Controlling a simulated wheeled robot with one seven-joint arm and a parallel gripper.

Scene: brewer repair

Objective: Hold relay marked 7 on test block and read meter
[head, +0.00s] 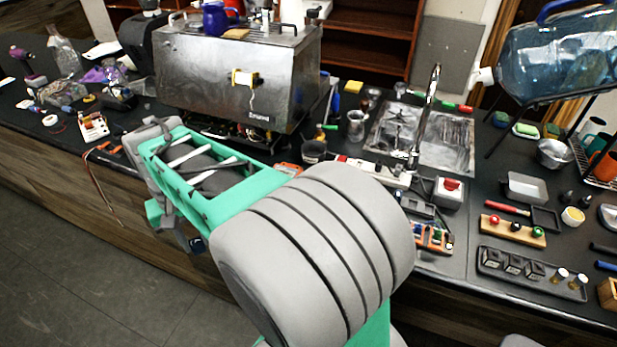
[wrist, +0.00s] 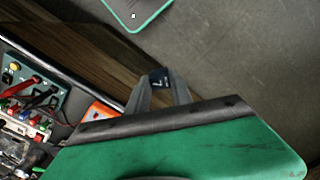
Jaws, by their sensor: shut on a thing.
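My gripper (wrist: 160,85) is shut on a small dark block, the relay (wrist: 160,79), in the wrist view. Its face bears a pale mark that looks like a 7, too small to read surely. The relay is held beyond the counter's front edge, apart from any block. In the head view my gripper (head: 187,238) hangs in front of the counter, partly hidden by my arm. At the wrist view's left edge is a grey-green panel (wrist: 38,72) with red and black leads and coloured terminals. I cannot tell which part is the test block, and no meter reading is legible.
A black tray (head: 520,283) at right holds several dark blocks and small bottles. The steel brewer (head: 235,80) stands at the back. A white board (head: 93,127) and orange pieces (head: 110,148) lie on the left counter. The floor (head: 110,290) before the counter is clear.

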